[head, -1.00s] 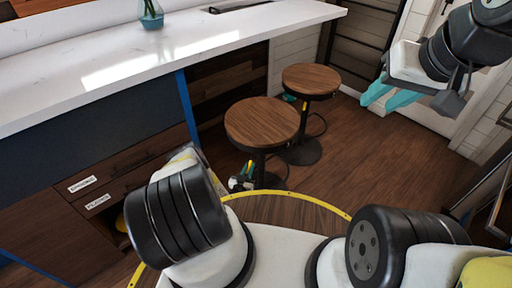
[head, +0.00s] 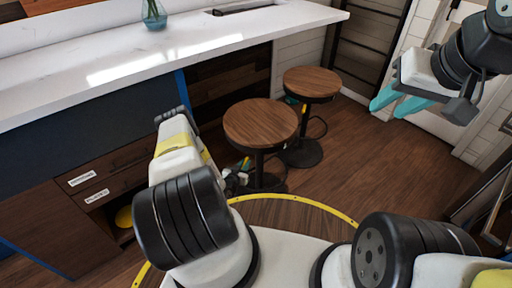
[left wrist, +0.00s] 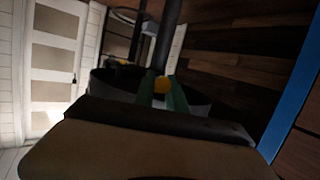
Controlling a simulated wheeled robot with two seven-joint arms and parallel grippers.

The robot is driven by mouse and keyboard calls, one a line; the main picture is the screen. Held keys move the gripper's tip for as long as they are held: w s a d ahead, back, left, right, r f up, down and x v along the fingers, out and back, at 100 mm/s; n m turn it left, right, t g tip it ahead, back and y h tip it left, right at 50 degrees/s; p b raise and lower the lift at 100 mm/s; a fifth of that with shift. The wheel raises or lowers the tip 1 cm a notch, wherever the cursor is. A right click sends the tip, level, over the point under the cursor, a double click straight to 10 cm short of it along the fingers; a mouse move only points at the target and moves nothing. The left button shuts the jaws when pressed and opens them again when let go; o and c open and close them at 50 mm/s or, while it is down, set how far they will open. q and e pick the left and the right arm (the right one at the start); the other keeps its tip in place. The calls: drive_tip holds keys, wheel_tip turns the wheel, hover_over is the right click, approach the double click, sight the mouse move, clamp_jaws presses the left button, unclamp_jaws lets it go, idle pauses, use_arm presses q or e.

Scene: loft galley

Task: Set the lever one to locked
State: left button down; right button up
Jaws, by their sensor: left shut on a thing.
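The near stool (head: 261,122) has a round wooden seat on a dark post. A small lever with a yellow tip (head: 246,163) sticks out below its seat; the tip also shows in the left wrist view (left wrist: 162,85). My left gripper (head: 241,172) is low beside this stool, small and partly hidden in the head view. In the left wrist view its green-looking fingers (left wrist: 162,95) are shut on the yellow tip, beside the dark post. The lever's arm and any lock marking are hidden. My right gripper (head: 400,101) is open and empty in the air at the upper right.
A second stool (head: 311,83) stands just behind, with a yellow-tipped lever of its own. A white counter (head: 190,45) with a glass vase (head: 153,14) runs along the left above labelled drawers (head: 112,183). The wooden floor (head: 400,160) to the right is open.

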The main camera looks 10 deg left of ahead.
use_arm(q)
drive_tip(key=shift+r+g, duration=0.5)
drive_tip(key=shift+r, duration=0.3)
drive_tip(key=c, duration=1.4)
unclamp_jaws()
drive_tip(key=shift+o, duration=0.2)
drive_tip(key=shift+s, duration=0.15)
drive_tip(key=d+v, duration=0.1)
drive_tip(key=v, duration=0.6)
drive_tip(key=shift+s+a, duration=0.3)
drive_tip(key=shift+a, duration=0.2)
drive_tip(key=shift+r, duration=0.1)
